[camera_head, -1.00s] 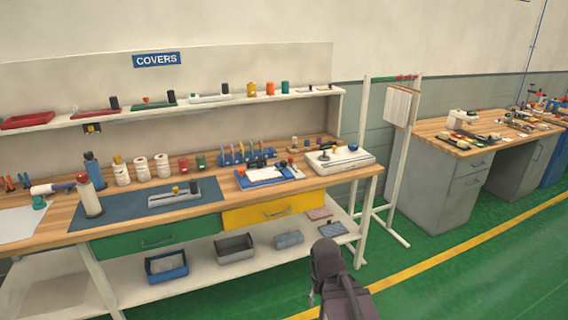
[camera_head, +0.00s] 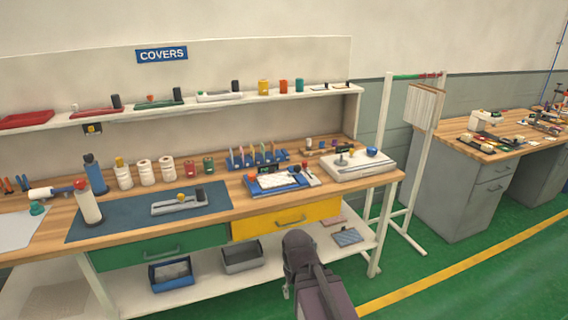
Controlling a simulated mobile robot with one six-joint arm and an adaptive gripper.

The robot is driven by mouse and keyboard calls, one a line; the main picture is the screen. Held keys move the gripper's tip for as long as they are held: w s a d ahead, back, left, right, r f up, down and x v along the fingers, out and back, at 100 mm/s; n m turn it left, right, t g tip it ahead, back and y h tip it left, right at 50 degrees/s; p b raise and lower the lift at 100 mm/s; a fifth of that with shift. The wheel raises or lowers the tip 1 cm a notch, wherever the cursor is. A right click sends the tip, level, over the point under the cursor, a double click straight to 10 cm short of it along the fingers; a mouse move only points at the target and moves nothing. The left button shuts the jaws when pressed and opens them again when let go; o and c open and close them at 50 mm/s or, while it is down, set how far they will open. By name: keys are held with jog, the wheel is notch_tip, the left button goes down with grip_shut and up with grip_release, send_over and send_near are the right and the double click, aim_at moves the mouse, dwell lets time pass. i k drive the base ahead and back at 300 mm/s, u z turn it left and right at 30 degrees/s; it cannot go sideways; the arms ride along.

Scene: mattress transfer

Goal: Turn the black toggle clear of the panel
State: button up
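A pale grey fixture (camera_head: 166,208) lies on the dark blue mat (camera_head: 115,222) on the wooden bench. A yellow knob (camera_head: 181,198) and a small dark part (camera_head: 191,197) sit on it. A white box-shaped unit (camera_head: 357,169) at the bench's right end carries a blue ball (camera_head: 371,152), a small knob and a dark part (camera_head: 343,149). I cannot tell which dark part is the black toggle, or which piece is the panel. My gripper (camera_head: 287,291) is low in front of the bench, apart from all of these. Its fingers are too small and hidden to read.
A blue tray (camera_head: 264,192) with a white insert lies between mat and white unit. Bottles and rolls stand behind the mat. Green and yellow drawers (camera_head: 285,219) hang under the bench top. A white rack (camera_head: 384,110) stands at the right, with green floor before it.

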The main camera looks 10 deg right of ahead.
aim_at(297, 168)
jog(key=u, duration=0.05)
jog(key=i, duration=0.75)
jog(key=z, duration=0.6)
jog(key=i, duration=0.7)
jog(key=z, duration=0.35)
